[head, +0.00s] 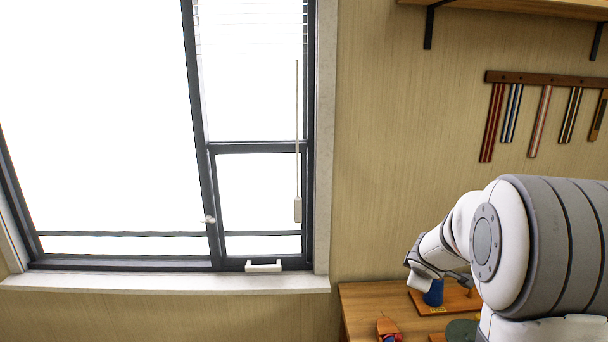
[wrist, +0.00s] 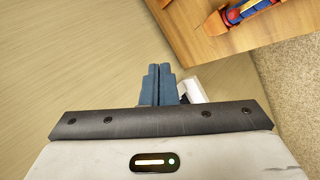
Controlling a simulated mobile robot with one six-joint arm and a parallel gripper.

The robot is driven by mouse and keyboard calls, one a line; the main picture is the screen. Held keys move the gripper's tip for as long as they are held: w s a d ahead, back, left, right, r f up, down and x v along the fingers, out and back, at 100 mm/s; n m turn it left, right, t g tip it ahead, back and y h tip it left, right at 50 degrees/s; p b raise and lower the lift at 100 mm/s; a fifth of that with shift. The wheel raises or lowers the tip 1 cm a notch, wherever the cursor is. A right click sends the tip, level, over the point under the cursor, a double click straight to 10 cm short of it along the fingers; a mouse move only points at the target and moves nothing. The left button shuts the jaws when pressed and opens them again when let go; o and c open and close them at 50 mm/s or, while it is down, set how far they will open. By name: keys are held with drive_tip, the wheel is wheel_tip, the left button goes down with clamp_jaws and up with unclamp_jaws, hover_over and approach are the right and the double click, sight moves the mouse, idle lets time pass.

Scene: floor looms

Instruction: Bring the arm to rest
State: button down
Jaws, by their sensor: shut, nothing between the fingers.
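My gripper (wrist: 159,70) shows in the wrist view with its two blue-grey fingers pressed together and nothing between them. It points toward the beige wall, with a wooden table top at the upper right. In the head view my arm comes in from the right side and bends down to the left over the wooden table (head: 358,298). The fingers are hard to make out there, as the arm links cover much of that area.
A blue object (head: 434,293) stands on a board near my arm. A wooden boat-like item (head: 387,327) lies on the table and also shows in the wrist view (wrist: 222,18). A window (head: 258,190) is at left. Woven bands (head: 493,122) hang under a shelf (head: 520,6).

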drive_tip(key=s+a+m+g+y+b, duration=0.1)
drive_tip(key=s+a+m, duration=0.3)
drive_tip(key=s, duration=0.6)
drive_tip(key=s+a+m+g+y+b, duration=0.1)
drive_tip(key=s+a+m+g+b, duration=0.1)
drive_tip(key=s+a, duration=0.4)
drive_tip(key=s+a+m+g+y+b, duration=0.1)
drive_tip(key=s+a+m, duration=0.3)
drive_tip(key=s, duration=1)
drive_tip(key=shift+s+a+f+m+g+b, duration=0.2)
drive_tip(key=shift+a+f+m+g+b, duration=0.25)
drive_tip(key=shift+m, duration=0.35)
